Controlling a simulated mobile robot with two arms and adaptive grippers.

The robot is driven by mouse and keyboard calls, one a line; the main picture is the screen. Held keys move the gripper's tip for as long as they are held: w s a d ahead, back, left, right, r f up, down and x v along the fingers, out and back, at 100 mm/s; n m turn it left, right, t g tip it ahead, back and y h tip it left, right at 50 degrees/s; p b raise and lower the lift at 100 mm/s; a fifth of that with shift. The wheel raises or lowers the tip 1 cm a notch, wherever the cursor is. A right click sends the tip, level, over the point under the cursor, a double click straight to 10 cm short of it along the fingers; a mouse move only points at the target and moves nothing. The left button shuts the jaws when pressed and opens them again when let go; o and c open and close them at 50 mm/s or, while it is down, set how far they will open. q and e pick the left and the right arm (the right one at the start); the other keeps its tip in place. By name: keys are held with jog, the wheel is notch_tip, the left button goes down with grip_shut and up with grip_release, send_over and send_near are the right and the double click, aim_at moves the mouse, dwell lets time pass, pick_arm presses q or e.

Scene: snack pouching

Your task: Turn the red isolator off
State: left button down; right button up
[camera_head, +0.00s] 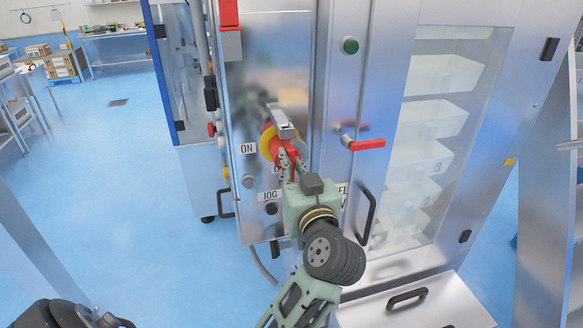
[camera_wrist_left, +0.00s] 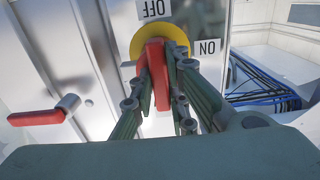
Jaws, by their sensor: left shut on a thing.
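The red isolator handle (camera_head: 268,136) sits on a round yellow plate (camera_head: 264,149) on the steel cabinet front. In the left wrist view the red handle (camera_wrist_left: 153,62) stands roughly upright across the yellow plate (camera_wrist_left: 137,42). The OFF label (camera_wrist_left: 153,8) is above it and the ON label (camera_wrist_left: 207,47) to its right, both upside down. In the head view the ON label (camera_head: 247,148) is left of the plate. My left gripper (camera_head: 287,158) is shut on the handle; its fingers (camera_wrist_left: 162,85) lie on both sides of it. My right gripper is not in view.
A red lever (camera_head: 367,144) on a door is right of the isolator, with a green button (camera_head: 350,45) above. Blue floor (camera_head: 130,170) is open on the left.

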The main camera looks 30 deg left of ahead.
pick_arm(q)
jog(key=shift+f, duration=0.3)
jog(key=c, duration=1.8)
grip_release()
jog(key=shift+r, duration=0.1)
jog(key=shift+o, duration=0.4)
jog(key=shift+r, duration=0.1)
jog(key=v, duration=0.7)
jog(key=shift+s+d, duration=0.15)
jog(key=shift+d, duration=0.1)
